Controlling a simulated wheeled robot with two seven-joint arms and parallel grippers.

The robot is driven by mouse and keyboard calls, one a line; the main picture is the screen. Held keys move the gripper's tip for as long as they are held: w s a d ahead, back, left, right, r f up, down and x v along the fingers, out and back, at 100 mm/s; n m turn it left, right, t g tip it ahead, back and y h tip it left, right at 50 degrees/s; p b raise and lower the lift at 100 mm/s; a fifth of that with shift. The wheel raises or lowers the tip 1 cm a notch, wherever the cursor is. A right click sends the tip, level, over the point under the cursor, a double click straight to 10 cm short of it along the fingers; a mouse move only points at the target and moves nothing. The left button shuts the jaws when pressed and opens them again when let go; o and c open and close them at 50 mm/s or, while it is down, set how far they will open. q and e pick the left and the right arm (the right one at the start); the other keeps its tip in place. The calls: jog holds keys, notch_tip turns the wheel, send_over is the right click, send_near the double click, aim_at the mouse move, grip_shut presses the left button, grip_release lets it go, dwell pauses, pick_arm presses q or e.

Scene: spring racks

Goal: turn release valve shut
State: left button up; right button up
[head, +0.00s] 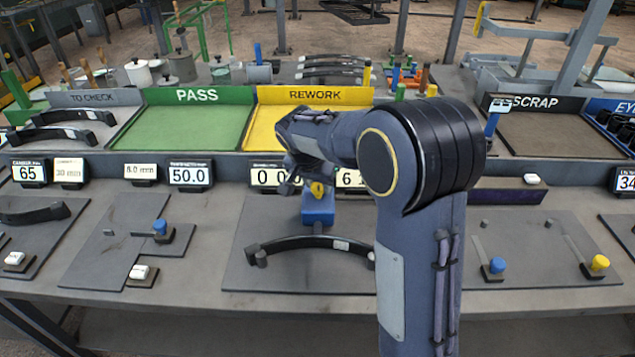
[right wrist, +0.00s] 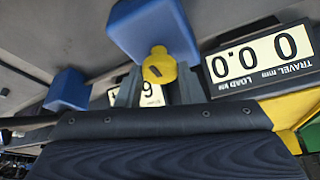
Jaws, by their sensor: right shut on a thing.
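The release valve is a small yellow knob (head: 317,188) on the front of a blue block (head: 318,211), behind the curved dark leaf spring (head: 310,243). My right gripper (head: 306,187) reaches over the bench to the knob and is shut on it. In the right wrist view the yellow knob (right wrist: 158,67) sits between the two grey fingers (right wrist: 158,88), under the blue block (right wrist: 155,28). My right arm hides part of the spring and of the display behind. My left gripper is not in view.
Another blue block (right wrist: 68,90) stands nearby. The green PASS tray (head: 190,128) and yellow REWORK tray (head: 262,135) lie behind. Blue (head: 497,265) and yellow (head: 600,262) knobs sit at right.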

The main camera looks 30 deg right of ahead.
jog(key=o, duration=1)
jog(key=shift+c, duration=0.2)
jog(key=v, duration=0.7)
jog(key=shift+r, duration=0.4)
jog(key=shift+s, duration=0.2)
